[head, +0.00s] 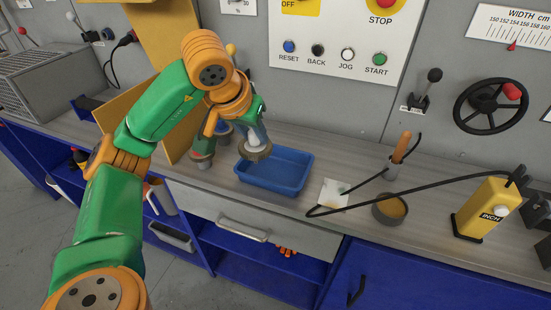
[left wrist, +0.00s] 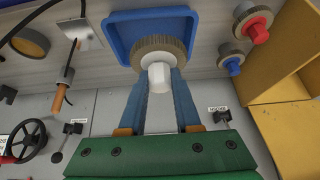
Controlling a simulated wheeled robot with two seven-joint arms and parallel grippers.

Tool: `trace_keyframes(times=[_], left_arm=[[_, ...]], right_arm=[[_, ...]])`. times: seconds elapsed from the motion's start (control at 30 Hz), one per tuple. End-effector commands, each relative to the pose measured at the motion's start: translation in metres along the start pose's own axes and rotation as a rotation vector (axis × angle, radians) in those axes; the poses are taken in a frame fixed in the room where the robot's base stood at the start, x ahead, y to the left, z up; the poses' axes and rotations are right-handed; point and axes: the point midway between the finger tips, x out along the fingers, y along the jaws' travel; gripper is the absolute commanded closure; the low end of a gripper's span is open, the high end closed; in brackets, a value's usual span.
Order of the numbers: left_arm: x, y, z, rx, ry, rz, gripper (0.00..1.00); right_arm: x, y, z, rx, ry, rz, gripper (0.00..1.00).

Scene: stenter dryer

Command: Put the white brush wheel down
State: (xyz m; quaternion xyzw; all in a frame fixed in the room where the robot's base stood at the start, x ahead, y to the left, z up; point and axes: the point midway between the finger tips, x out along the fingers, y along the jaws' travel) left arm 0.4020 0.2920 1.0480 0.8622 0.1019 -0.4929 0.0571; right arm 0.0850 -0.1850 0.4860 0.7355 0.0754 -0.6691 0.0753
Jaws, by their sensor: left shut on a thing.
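The white brush wheel (head: 257,152) has a white hub and a grey-brown bristle ring. My left gripper (head: 254,132) is shut on its hub from above, and the bristle ring faces down. In the left wrist view the white hub (left wrist: 159,76) sits between the blue fingers. The wheel overlaps the back left part of a blue tray (head: 290,181), seen also in the left wrist view (left wrist: 115,33). The ring appears to be above the tray's back rim; the exact gap is unclear. My right gripper is out of view.
A red-hubbed brush wheel (left wrist: 257,27) and a blue-hubbed one (left wrist: 232,64) stand left of the tray on the grey counter, near a yellow panel (head: 175,125). Right of the tray lie a white plate (head: 333,193), a round dish (head: 390,209) and a black cable.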

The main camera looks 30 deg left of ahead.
Motion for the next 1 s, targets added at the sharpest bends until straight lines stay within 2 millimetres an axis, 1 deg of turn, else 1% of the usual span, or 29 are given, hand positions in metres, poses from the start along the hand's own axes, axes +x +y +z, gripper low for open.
trace_keyframes(times=[0.03,0.07,0.1,0.2,0.3,0.37,0.4,0.5,0.6,0.93,0.97,1.0], left_arm=[[0.009,0.004,-0.012,-0.001,-0.009,0.001,1.00],[0.018,0.006,-0.018,-0.001,-0.009,0.000,1.00],[0.035,0.008,-0.019,-0.001,-0.009,-0.001,1.00],[0.064,0.011,-0.023,-0.001,-0.006,-0.001,1.00],[0.082,0.014,-0.026,-0.001,-0.003,0.000,1.00],[0.089,0.015,-0.028,0.000,-0.001,0.000,1.00],[0.098,0.016,-0.028,0.001,-0.004,-0.001,1.00],[0.113,0.015,-0.017,0.002,-0.004,-0.002,1.00],[0.121,0.015,-0.013,0.002,0.001,-0.001,1.00],[0.126,0.015,-0.011,0.000,0.003,-0.001,1.00],[0.125,0.015,-0.011,0.000,0.003,-0.001,0.60],[0.125,0.015,-0.011,0.000,0.003,0.000,0.49]], right_arm=[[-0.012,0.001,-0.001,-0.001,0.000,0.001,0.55],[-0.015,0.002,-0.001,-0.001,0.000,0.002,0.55],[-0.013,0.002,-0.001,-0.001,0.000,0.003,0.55],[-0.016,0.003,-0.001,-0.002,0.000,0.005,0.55],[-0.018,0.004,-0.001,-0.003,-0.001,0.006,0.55],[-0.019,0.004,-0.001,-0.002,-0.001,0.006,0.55],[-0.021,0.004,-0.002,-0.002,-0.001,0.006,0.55],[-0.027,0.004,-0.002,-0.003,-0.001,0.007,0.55],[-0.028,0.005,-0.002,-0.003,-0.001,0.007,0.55],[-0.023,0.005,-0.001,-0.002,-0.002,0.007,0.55],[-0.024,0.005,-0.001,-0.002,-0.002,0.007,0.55],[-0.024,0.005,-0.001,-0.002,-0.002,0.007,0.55]])
